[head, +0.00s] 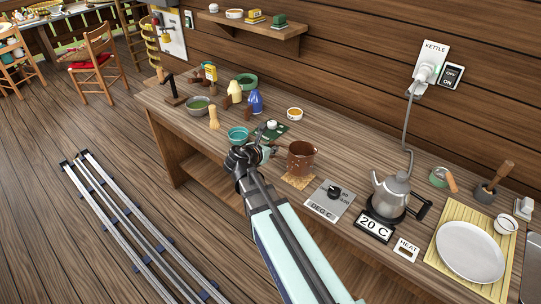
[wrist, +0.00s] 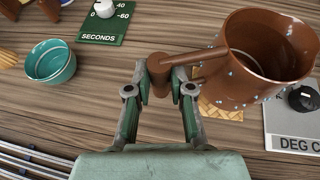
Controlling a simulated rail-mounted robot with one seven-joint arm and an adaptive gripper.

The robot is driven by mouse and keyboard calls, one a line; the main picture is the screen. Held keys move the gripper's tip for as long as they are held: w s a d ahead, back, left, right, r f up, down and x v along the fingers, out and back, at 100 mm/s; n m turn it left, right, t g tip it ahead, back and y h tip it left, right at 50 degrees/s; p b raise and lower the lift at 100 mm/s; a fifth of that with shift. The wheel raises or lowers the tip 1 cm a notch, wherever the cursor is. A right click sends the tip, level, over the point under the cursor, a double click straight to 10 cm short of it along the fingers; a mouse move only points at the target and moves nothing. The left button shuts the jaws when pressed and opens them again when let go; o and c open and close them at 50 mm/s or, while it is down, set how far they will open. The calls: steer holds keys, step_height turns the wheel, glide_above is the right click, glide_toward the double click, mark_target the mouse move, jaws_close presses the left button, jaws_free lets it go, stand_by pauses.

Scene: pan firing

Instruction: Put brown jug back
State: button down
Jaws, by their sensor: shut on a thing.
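The brown jug (head: 301,160) stands upright over a small woven mat (head: 297,182); I cannot tell whether its base touches the mat. In the wrist view the jug (wrist: 262,62) is at the upper right, speckled with pale blue spots, its open mouth showing. Its side handle reaches left to a thick brown grip piece (wrist: 161,75). My gripper (wrist: 161,88) is shut on this handle, one finger on each side. In the head view my gripper (head: 258,152) is left of the jug, and the held handle is hard to make out. The mat (wrist: 222,108) is partly hidden under the jug.
A teal bowl (wrist: 50,62) and the green seconds timer (wrist: 101,20) are left of my gripper. The grey DEG C dial panel (head: 329,200) lies just right of the jug. A kettle (head: 391,192) and a white plate (head: 470,251) are farther right. Several bottles and bowls stand behind left.

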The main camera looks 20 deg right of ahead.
mark_target(271, 156)
steer(key=shift+f+p, duration=0.3)
steer(key=shift+f, duration=1.75)
steer(key=c, duration=1)
jaws_free()
steer(key=shift+c, duration=0.2)
steer(key=b+v, duration=0.3)
steer(key=v, duration=0.9)
steer(key=s+d+f+m+g+y, duration=0.15)
steer(key=s+f+m+g, duration=0.45)
steer(key=f, duration=0.8)
steer(key=s+d+f+m+g+y, duration=0.15)
steer(key=s+f+m, duration=0.35)
steer(key=s+f, duration=0.65)
steer(key=s+a+f+m+g+y, duration=0.3)
steer(key=s+f+m, duration=0.4)
steer(key=s, duration=0.5)
steer(key=s+a+f+m+g+y, duration=0.3)
steer(key=s+f+m, duration=0.5)
steer(key=s+f, duration=0.4)
steer(key=shift+s+a+f+g+y, duration=0.2)
steer(key=shift+s+g+y, duration=0.1)
steer(key=shift+s+g, duration=0.35)
